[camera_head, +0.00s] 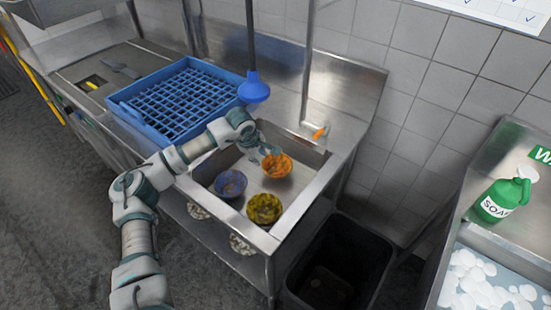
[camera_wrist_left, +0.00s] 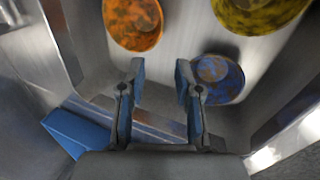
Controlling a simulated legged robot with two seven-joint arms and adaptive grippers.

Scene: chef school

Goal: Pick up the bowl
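Three bowls stand in the metal sink (camera_head: 283,205). The orange bowl (camera_head: 277,166) is at the back, the blue bowl (camera_head: 230,183) at the left and the yellow bowl (camera_head: 264,208) at the front. My left gripper (camera_head: 268,151) is over the sink, close to the orange bowl. In the left wrist view its two fingers (camera_wrist_left: 158,80) are apart with nothing between them. That view shows the orange bowl (camera_wrist_left: 133,22) ahead to the left, the blue bowl (camera_wrist_left: 218,78) beside the right finger, and part of the yellow bowl (camera_wrist_left: 258,12). My right gripper is not in view.
A blue dish rack (camera_head: 180,100) stands left of the sink. A blue spray head (camera_head: 254,88) hangs over the sink's back edge. A black bin (camera_head: 340,262) stands to the right. A green soap bottle (camera_head: 502,195) stands by the far right basin.

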